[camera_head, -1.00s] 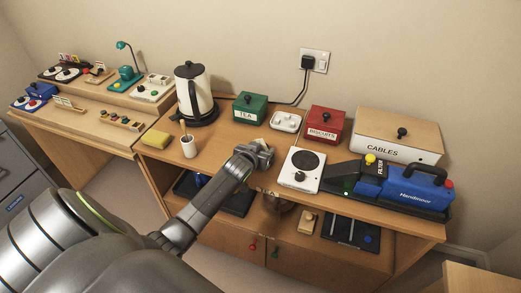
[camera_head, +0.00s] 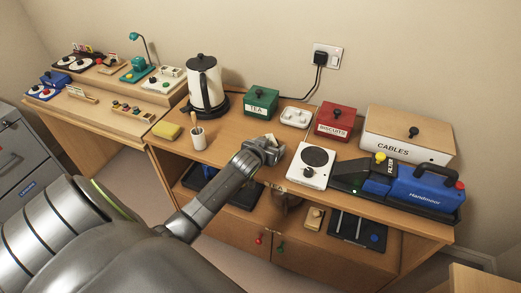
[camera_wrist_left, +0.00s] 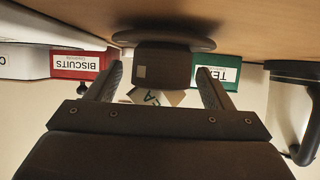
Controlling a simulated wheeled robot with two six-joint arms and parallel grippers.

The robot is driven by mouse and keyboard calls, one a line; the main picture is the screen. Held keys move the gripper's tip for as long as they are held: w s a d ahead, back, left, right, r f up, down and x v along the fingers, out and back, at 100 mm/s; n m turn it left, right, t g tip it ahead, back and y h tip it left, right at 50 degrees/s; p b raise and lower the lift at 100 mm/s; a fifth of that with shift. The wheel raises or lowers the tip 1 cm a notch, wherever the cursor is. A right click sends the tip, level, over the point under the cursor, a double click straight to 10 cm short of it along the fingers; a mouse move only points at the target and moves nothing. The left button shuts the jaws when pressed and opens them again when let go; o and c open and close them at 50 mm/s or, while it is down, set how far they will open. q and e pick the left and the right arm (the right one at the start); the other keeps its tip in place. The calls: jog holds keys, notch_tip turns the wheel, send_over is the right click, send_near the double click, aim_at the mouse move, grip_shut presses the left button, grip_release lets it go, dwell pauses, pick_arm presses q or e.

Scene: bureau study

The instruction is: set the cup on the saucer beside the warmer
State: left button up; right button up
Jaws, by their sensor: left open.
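In the left wrist view, which is upside down, a dark cup (camera_wrist_left: 165,62) stands on a dark disc that looks like the saucer (camera_wrist_left: 165,38), upright on the desk top. My left gripper (camera_wrist_left: 158,70) is open, with one finger on each side of the cup. A pale tag with a letter (camera_wrist_left: 155,97) shows at the cup's rim. In the head view the left gripper (camera_head: 270,147) hides most of the cup and saucer. It is just left of the white warmer (camera_head: 308,177) with its round black plate. My right gripper is not in view.
Behind stand the green tea tin (camera_head: 261,102), a white dish (camera_head: 295,117), the red biscuit tin (camera_head: 334,122) and the cables box (camera_head: 410,137). The kettle (camera_head: 205,88), a white pot (camera_head: 199,141) and a yellow sponge (camera_head: 167,130) are left. A blue handheld vacuum (camera_head: 420,187) is right.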

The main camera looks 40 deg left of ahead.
pick_arm(q)
jog(key=v, duration=1)
jog(key=shift+s+d+r, duration=0.1)
jog(key=shift+s+r, duration=0.05)
jog(key=shift+s, duration=0.2)
jog(key=s+d+f+m+g, duration=0.1)
jog(key=s+d+f+g, duration=0.15)
jog(key=s, duration=0.65)
jog(key=s+d+f+g, duration=0.1)
jog(key=s+g, duration=0.3)
jog(key=s, duration=0.6)
jog(key=s+d+f+m+g, duration=0.1)
jog(key=s+d+f+g, duration=0.15)
jog(key=s, duration=0.65)
notch_tip(320, 180, down, 23)
jog(key=a+g+h, duration=0.1)
jog(key=a, duration=0.1)
jog(key=s+d+f+g, duration=0.1)
jog(key=s+f, duration=1.4)
jog(key=f, duration=0.1)
jog(key=shift+d+f, duration=0.2)
jog(key=shift+f, duration=0.15)
